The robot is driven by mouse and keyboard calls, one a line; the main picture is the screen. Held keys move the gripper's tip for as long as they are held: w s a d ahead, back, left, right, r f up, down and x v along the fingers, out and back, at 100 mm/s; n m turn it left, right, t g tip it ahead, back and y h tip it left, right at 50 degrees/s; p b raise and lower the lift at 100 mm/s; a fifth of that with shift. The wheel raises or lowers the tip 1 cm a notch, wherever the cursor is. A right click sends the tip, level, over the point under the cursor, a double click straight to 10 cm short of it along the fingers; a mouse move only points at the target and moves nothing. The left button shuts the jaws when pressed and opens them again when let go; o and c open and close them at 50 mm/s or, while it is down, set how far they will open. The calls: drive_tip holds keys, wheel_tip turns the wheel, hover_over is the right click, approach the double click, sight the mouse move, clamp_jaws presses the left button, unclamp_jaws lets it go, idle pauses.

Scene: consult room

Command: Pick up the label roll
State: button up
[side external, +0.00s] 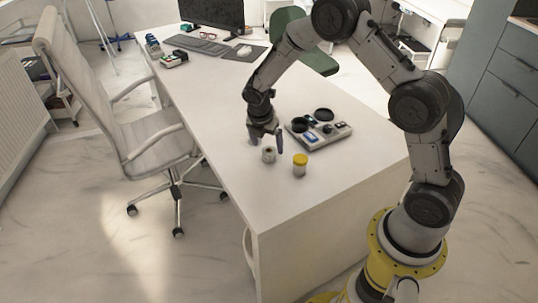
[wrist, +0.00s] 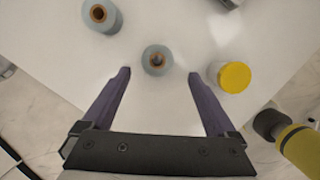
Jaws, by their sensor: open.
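A small pale grey-blue roll with a brown core (wrist: 156,60) stands upright on the white desk. In the wrist view it lies between and just beyond my fingertips, with a gap on each side. It also shows in the side view (side external: 268,155), below my gripper (side external: 267,143). A second, similar roll (wrist: 101,14) stands farther up and left in the wrist view; I cannot make it out clearly in the side view. Nothing shows which of the two is the label roll. My gripper (wrist: 159,74) is open and empty, pointing down with a finger to either side.
A yellow-capped container (side external: 300,160) stands close by; in the wrist view its cap (wrist: 235,77) is just right of my right finger. A grey tray (side external: 340,131) with dark round items lies behind. Keyboard (side external: 198,44) and monitor stand at the far end.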

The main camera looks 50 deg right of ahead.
sight(269, 150)
drive_tip(key=shift+w+d+x, duration=0.15)
drive_tip(key=shift+x, duration=1.2)
drive_tip(key=shift+w+d+x, duration=0.15)
drive_tip(key=shift+d+x, duration=0.05)
drive_tip(key=shift+x, duration=1.15)
drive_tip(key=shift+r, duration=0.1)
drive_tip(key=c, duration=1.5)
